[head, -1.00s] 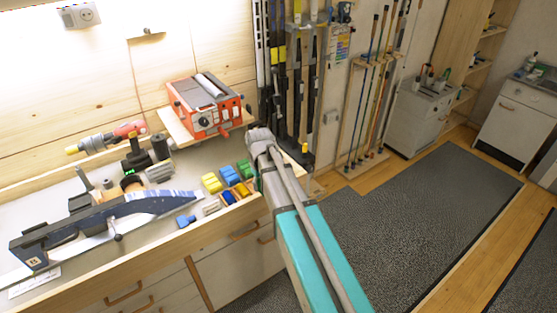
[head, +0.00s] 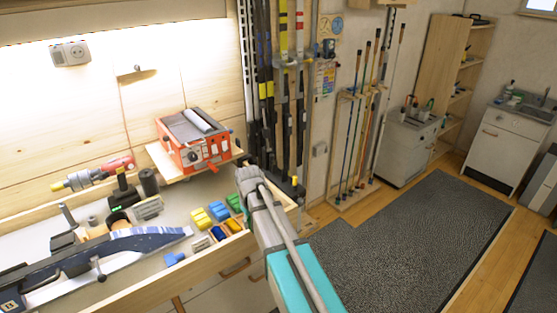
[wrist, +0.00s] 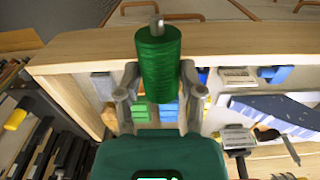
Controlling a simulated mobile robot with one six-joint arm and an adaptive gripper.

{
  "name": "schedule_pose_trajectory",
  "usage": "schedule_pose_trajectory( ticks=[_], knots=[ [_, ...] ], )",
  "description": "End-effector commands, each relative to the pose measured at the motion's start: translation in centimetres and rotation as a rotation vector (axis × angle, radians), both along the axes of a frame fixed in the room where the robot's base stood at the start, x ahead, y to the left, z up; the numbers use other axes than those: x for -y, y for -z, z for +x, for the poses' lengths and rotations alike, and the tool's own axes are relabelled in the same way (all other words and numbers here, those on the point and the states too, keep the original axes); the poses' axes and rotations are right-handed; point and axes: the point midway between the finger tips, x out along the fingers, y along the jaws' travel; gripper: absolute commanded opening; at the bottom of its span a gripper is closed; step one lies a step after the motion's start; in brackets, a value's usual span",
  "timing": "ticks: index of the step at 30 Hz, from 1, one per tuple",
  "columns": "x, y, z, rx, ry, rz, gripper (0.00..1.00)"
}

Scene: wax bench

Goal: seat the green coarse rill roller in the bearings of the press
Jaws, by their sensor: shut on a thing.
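The green rill roller (wrist: 158,62) is a dark green ribbed cylinder with a pale metal shaft end on top. It is between the two grey fingers of my gripper (wrist: 159,82), which is shut on it, in the wrist view. In the head view my gripper (head: 247,178) is over the bench's right end, right of the coloured blocks; the roller cannot be made out there. I cannot tell for certain which device is the press. A black-knobbed tool (head: 122,190) stands on the bench, its bearings not clear to see.
A red machine (head: 190,150) sits on a wooden shelf behind my gripper. Dark cylinder (head: 149,182), grey ridged block (head: 148,208), yellow block (head: 201,218) and blue ski (head: 130,240) crowd the bench (head: 220,258). Skis (head: 285,100) stand upright behind. A dark mat (head: 420,240) lies clear at right.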

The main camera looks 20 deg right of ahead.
Motion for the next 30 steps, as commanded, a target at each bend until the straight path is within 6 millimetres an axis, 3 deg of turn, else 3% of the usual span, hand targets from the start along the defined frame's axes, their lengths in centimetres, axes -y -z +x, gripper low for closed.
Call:
schedule_pose_trajectory(
  ticks=[3, 8, 30],
  knots=[
    [0.0, 1.8, 0.0, 0.0, 0.0, 0.0, 0.0],
    [0.0, 2.8, 0.0, 0.0, 0.0, 0.0, 0.0],
    [0.0, 2.8, 0.0, 0.0, 0.0, 0.0, 0.0]
  ],
)
